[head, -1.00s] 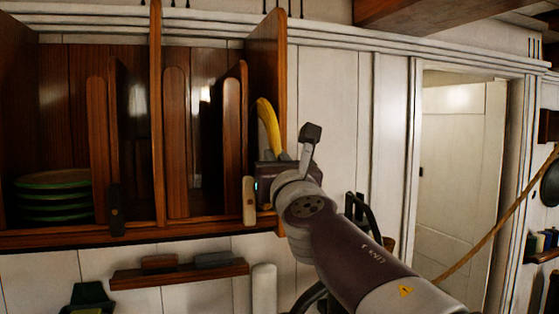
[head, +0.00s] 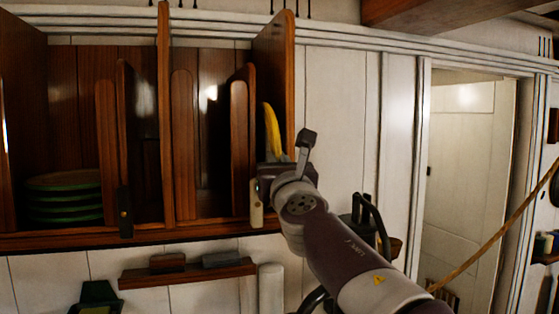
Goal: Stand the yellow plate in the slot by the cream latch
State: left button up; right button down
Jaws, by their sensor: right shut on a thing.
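The wooden plate rack (head: 120,238) hangs on the wall, divided by upright boards. The yellow plate (head: 272,132) stands on edge in its rightmost slot, between a rounded divider (head: 239,140) and the right end board (head: 283,70). Its lower part is hidden. The cream latch (head: 256,203) is on the rack's front edge below that slot. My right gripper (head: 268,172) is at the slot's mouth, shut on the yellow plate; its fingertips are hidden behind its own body. My left gripper is not in view.
Green-rimmed plates (head: 64,197) lie stacked in the left compartment. A black latch (head: 125,212) is on the front edge there. A small shelf (head: 187,273) is below the rack. A doorway (head: 465,180) and a slanting rope (head: 510,233) are at right.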

jog(key=shift+a+f+p+x, duration=0.15)
jog(key=shift+p+x, duration=0.25)
jog(key=shift+x, duration=0.4)
jog(key=shift+f+p+x, duration=0.2)
jog(key=shift+p+x, duration=0.25)
jog(key=shift+x, duration=0.35)
jog(key=shift+a+f+p+x, duration=0.15)
jog(key=shift+p+x, duration=0.25)
jog(key=shift+x, duration=0.4)
jog(key=shift+w+d, duration=0.1)
jog(key=shift+w+f+b, duration=0.15)
jog(key=shift+f+b, duration=0.5)
jog(key=shift+f, duration=0.1)
jog(key=c, duration=1.1)
grip_release()
jog(key=shift+d, duration=0.1)
jog(key=shift+f, duration=0.1)
